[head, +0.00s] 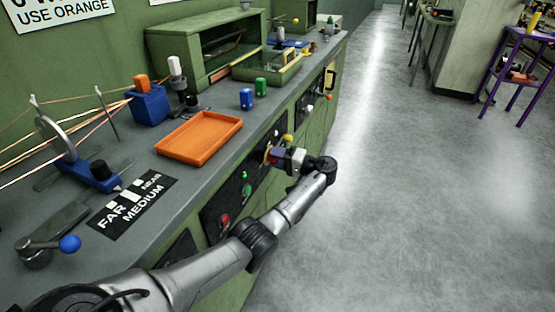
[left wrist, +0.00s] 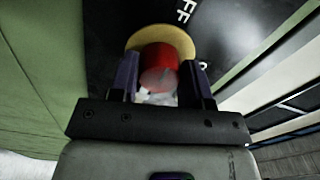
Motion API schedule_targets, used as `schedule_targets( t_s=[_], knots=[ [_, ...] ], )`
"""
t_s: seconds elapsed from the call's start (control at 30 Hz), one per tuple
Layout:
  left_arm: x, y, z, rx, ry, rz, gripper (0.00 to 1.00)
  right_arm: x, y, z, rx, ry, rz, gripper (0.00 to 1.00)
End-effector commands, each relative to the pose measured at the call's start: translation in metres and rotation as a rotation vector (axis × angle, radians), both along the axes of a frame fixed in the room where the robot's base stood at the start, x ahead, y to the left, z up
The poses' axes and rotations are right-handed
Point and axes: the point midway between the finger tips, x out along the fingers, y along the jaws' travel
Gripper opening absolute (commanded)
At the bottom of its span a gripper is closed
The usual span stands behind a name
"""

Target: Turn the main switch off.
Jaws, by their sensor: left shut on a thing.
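The main switch is a red knob (left wrist: 160,62) on a round yellow plate (left wrist: 178,38), set in a black panel, in the left wrist view. White letters reading "FF" (left wrist: 184,12) show on the panel beyond the plate, partly cut off by the frame edge. My left gripper (head: 272,156) is at the bench's front panel in the head view. In the left wrist view its two dark purple fingers (left wrist: 158,78) stand on either side of the red knob, shut on it. The gripper hides most of the switch in the head view. My right gripper is in neither view.
The black front panel also carries a green control (head: 246,185) and a red button (head: 224,221). An orange tray (head: 200,138) and blue and green small cylinders (head: 246,98) stand on the bench top above. The floor aisle to the right is clear.

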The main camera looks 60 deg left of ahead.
Motion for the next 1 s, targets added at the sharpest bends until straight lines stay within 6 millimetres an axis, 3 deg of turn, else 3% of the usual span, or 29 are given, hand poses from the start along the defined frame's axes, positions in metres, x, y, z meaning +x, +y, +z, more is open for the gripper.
schedule_targets(
  t_s=[0.43, 0.47, 0.7, 1.0],
  knots=[
    [-0.0001, 0.0002, 0.0001, 0.006, -0.009, 0.001, 0.20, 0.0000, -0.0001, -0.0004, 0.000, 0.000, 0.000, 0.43],
    [-0.0001, 0.0002, 0.0001, 0.006, -0.009, 0.001, 0.45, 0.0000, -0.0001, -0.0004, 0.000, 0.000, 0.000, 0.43],
    [-0.0001, 0.0001, 0.0001, 0.005, -0.007, 0.000, 0.68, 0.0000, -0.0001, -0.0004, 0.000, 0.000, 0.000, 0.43],
    [0.0012, -0.0016, 0.0004, 0.004, -0.007, 0.000, 0.69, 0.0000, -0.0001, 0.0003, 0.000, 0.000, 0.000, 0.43]
  ],
)
